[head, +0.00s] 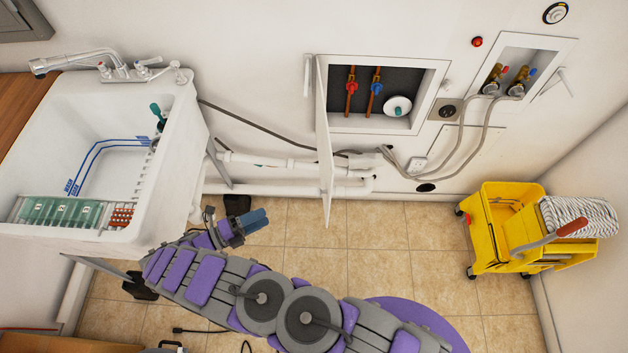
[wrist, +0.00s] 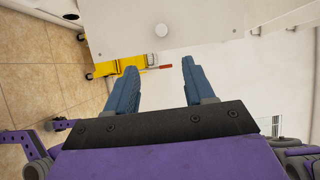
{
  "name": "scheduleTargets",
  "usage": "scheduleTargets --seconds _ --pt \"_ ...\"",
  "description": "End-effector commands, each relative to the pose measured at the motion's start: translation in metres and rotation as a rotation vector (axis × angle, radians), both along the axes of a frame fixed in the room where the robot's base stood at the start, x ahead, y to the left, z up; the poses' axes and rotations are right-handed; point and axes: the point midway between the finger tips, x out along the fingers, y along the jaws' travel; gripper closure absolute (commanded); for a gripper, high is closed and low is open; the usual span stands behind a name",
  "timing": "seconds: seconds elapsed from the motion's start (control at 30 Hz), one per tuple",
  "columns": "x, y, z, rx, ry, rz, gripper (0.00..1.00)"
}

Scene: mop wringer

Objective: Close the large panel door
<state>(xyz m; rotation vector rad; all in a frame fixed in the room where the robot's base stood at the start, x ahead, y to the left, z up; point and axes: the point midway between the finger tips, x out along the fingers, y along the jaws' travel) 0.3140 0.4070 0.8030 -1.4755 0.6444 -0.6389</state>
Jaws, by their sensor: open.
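The large panel door (head: 324,140) is white and stands open, swung out from the left edge of a wall recess (head: 388,128) that holds red and blue valves. In the head view it shows nearly edge-on. My gripper (head: 252,220) is left of the door and low, over the floor. In the wrist view my gripper (wrist: 158,68) has its blue fingers apart and empty, pointing toward the door without visibly touching it.
A white sink (head: 130,160) stands at the left. White pipes (head: 290,165) run along the wall below the recess. A yellow mop bucket (head: 510,230) stands at the right. A smaller recess (head: 515,65) with hoses is right of the door. Tiled floor (head: 375,245) below the door is clear.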

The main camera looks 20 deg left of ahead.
Motion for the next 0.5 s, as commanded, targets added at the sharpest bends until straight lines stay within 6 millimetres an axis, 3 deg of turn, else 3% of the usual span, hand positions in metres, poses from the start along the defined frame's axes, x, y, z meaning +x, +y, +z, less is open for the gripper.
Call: scheduleTargets --seconds 0.5 --pt "0.019 -0.019 0.0 -0.003 0.002 -0.002 0.47"
